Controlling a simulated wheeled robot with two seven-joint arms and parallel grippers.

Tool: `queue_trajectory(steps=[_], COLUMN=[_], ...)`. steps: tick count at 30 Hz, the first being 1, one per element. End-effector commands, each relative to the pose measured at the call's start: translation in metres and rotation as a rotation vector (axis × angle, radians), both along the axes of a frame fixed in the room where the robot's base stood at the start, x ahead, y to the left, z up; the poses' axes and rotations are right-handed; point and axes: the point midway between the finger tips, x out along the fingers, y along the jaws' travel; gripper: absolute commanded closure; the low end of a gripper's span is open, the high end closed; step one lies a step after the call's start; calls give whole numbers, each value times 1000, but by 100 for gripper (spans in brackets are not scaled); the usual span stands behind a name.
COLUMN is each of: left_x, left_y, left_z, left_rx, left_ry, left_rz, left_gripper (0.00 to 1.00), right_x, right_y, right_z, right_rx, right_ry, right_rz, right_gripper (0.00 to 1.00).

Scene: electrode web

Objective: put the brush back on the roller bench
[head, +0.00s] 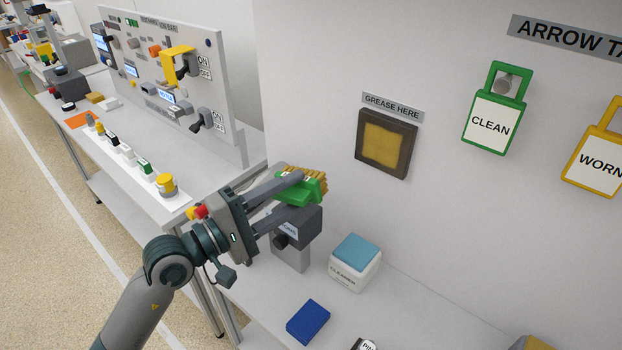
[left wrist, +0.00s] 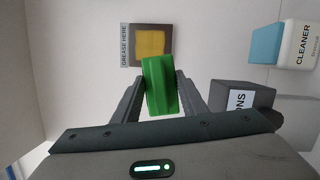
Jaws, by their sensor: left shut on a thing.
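The brush has a green body (head: 297,192) and tan bristles. My left gripper (head: 290,187) is shut on it and holds it above a grey box-like device at the near end of the bench. In the left wrist view the green brush (left wrist: 160,85) sits between the two fingers of my left gripper (left wrist: 162,90). The roller bench cannot be told for sure; a pale bench top (head: 265,312) with a cleaner block runs below the wall. My right gripper is not in view.
A grey device (head: 297,225) stands just under the brush. A white cleaner box (head: 354,268) with a blue top and a dark blue block (head: 308,321) are on the bench. A grease pad (head: 386,143) and a green CLEAN tag (head: 494,110) are on the wall.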

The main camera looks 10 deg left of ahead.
Motion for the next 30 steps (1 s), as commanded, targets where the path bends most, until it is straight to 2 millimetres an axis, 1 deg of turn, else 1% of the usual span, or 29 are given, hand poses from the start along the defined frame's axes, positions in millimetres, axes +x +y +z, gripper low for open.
queue_trajectory(steps=[1, 9, 15, 18, 24, 30], left_x=[-4, -22, -39, -46, -54, -56], left_y=[8, 52, 85, 97, 112, 114], left_z=[-10, -49, -75, -85, -95, -96], left_rx=[-4, -3, -1, -1, -1, -1], left_ry=[6, 6, 5, 3, 1, -2], left_rz=[24, 154, 248, 284, 324, 331], left_gripper=[79, 79, 79, 79, 79, 79], right_x=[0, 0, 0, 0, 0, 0], right_y=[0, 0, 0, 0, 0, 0], right_z=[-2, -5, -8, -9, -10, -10], right_rx=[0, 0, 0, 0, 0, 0], right_ry=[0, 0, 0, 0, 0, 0], right_rz=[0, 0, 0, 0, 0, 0], right_gripper=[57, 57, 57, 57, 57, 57])
